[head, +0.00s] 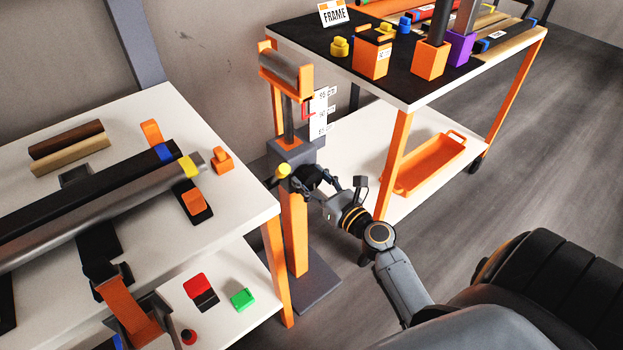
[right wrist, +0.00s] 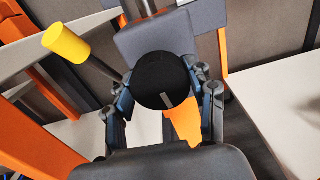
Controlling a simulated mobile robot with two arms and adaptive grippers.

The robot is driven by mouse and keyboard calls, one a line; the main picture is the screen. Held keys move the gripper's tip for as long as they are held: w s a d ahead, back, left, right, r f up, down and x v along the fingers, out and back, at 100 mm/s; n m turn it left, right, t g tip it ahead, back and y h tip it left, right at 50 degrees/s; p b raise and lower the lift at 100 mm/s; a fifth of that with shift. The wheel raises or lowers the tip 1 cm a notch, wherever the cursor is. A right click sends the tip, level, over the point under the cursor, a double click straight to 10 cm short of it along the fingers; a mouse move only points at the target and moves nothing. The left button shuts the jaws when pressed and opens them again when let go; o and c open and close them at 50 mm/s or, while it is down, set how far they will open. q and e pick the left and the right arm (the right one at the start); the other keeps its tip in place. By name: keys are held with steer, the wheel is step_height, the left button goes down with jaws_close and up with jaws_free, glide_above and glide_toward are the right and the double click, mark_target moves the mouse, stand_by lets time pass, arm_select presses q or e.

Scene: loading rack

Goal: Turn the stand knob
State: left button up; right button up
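The stand (head: 294,225) is an orange and grey post on a dark base plate, between the white table and the cart. Its knob (head: 308,178) is dark and partly hidden by my right gripper in the head view. A yellow-ended lever (right wrist: 66,40) sticks out left of the knob. My left gripper is not in view.
The white table (head: 235,195) at left carries a long grey tube (head: 120,205). The cart (head: 397,135) at right has an orange tray (head: 430,163) on its lower shelf. Open floor lies at right.

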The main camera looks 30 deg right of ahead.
steer(key=c, duration=0.3)
steer(key=shift+c, duration=0.2)
